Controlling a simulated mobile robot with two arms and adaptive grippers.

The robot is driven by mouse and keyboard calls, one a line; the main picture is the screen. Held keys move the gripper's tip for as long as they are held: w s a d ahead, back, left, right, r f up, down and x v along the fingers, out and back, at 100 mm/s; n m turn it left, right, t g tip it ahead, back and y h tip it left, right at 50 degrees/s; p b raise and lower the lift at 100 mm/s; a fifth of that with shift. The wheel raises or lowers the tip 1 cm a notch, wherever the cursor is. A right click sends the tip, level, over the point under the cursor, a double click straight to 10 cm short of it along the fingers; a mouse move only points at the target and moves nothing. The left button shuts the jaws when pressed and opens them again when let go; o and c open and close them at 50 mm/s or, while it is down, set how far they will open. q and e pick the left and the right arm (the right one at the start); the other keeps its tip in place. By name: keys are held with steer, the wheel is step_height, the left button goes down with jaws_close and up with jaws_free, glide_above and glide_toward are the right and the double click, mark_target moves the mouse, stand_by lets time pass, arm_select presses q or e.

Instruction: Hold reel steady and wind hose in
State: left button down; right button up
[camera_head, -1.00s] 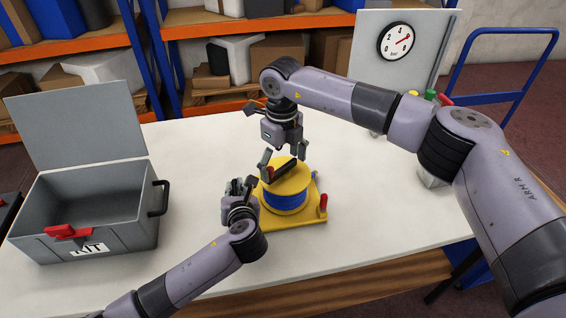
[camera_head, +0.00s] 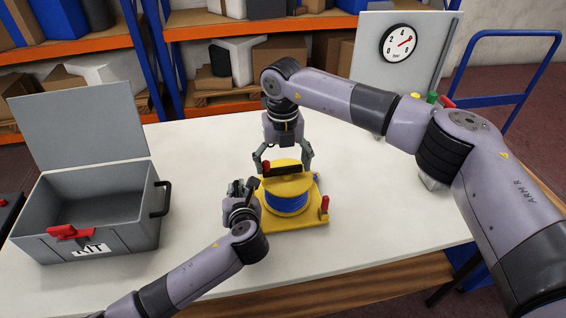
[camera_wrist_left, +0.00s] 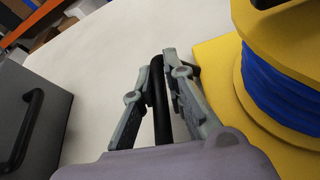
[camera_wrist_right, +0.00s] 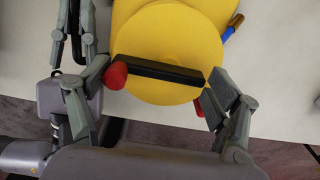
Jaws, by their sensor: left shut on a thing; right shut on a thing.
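The yellow reel (camera_head: 291,183) with blue hose (camera_head: 287,203) wound on its drum stands on a yellow base (camera_head: 300,222). A black crank bar with a red knob (camera_wrist_right: 116,76) lies across the reel's top. My right gripper (camera_head: 283,163) comes from above and is shut on the crank (camera_wrist_right: 165,71), one finger by the knob and one by the other end. My left gripper (camera_head: 242,186) is shut on an upright black handle (camera_wrist_left: 159,100) at the left of the base. A blue piece with an orange tip (camera_wrist_right: 229,31), perhaps the hose end, shows beside the reel.
An open grey box (camera_head: 100,215) with a red latch stands at the left. A red lever (camera_head: 325,204) stands on the base's right corner. A gauge panel (camera_head: 400,60) is behind my right arm. The white table (camera_head: 390,205) is clear right of the reel.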

arm_select(q)
steer(key=shift+a+f, duration=0.15)
steer(key=shift+a, duration=0.05)
arm_select(e)
steer(key=shift+s+f, duration=0.15)
steer(key=o, duration=1.1)
arm_select(q)
steer(key=shift+d, duration=0.1)
arm_select(e)
steer(key=shift+r, duration=0.2)
steer(key=shift+r, duration=0.3)
step_height(320, 180, up, 11)
steer(key=shift+r, duration=0.15)
arm_select(q)
steer(key=c, duration=1.6)
jaws_free()
steer(key=shift+d, duration=0.1)
